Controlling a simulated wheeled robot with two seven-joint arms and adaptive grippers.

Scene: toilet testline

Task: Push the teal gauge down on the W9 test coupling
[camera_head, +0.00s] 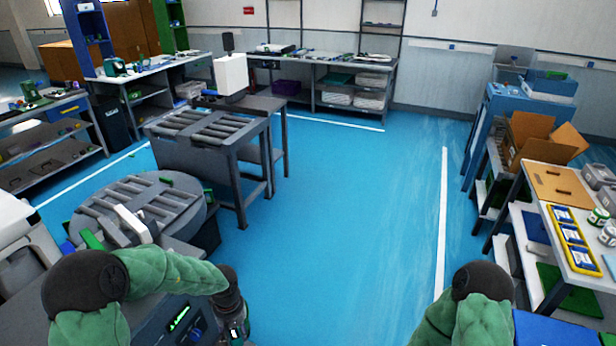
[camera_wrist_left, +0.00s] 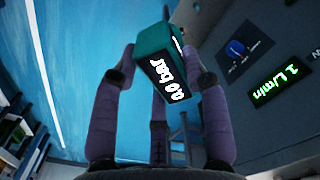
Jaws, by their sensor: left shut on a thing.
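The teal gauge (camera_wrist_left: 150,42), a small box with a lit display reading about "0.0 bar", is between the fingers of my left gripper (camera_wrist_left: 160,55) in the left wrist view. The fingers are shut on its sides. In the head view my left gripper (camera_head: 236,328) hangs low at the bottom edge, just right of the dark test bench (camera_head: 150,325). The W9 test coupling cannot be made out in either view. My right arm shows at the lower right of the head view, but its gripper is out of the frame.
The bench front carries a green "L/min" display (camera_wrist_left: 285,83) and a blue knob (camera_wrist_left: 236,48), close to the gauge. A round slatted table (camera_head: 185,195) and a roller table (camera_head: 205,130) stand beyond. A shelf (camera_head: 560,215) is right. Blue floor (camera_head: 340,220) between is clear.

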